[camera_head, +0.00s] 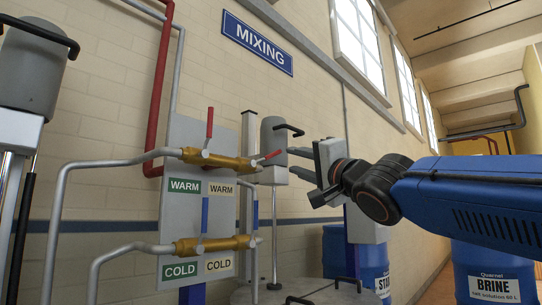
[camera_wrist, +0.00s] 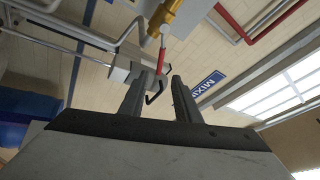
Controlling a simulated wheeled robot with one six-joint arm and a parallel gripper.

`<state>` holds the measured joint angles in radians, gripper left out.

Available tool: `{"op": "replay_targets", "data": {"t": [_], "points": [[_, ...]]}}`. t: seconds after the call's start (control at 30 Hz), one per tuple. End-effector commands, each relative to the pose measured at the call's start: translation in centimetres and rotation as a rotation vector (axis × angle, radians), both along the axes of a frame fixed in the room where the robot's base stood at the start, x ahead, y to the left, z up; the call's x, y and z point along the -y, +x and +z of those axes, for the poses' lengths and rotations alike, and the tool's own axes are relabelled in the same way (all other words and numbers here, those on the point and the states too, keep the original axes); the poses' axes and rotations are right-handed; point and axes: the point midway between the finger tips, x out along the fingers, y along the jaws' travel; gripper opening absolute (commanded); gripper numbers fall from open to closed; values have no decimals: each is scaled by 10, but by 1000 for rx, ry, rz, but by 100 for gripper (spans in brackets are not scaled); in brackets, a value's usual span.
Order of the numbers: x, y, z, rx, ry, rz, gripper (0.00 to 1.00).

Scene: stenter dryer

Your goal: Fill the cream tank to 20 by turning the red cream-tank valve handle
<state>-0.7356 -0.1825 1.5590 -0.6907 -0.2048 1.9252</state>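In the head view, the upper brass valve pipe (camera_head: 220,159) carries two red handles above the WARM labels. The right red handle (camera_head: 271,156), on the side of the cream WARM label (camera_head: 222,189), is tilted up to the right. The left red handle (camera_head: 210,123) stands upright. My gripper (camera_head: 290,161) is open, its fingers pointing left, just right of the tilted handle in the picture. In the wrist view a red handle (camera_wrist: 161,61) shows beyond the gap between my open fingers (camera_wrist: 160,78); nothing is between them. No tank or level reading is identifiable.
A lower brass valve (camera_head: 215,245) has a blue handle (camera_head: 204,215) above the COLD labels. A grey cylinder with a black hook (camera_head: 272,140) stands behind my fingers. A STA-labelled blue drum (camera_head: 371,262) and a BRINE drum (camera_head: 490,262) stand at right. Grey pipes run left.

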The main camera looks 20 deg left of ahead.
Motion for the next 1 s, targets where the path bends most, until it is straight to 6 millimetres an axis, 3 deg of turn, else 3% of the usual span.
{"op": "replay_targets", "data": {"t": [0.7, 1.0], "points": [[-76, 64, 35, 1, -1, 0, 30], [-98, 82, 46, 1, -1, 0, 30]]}}
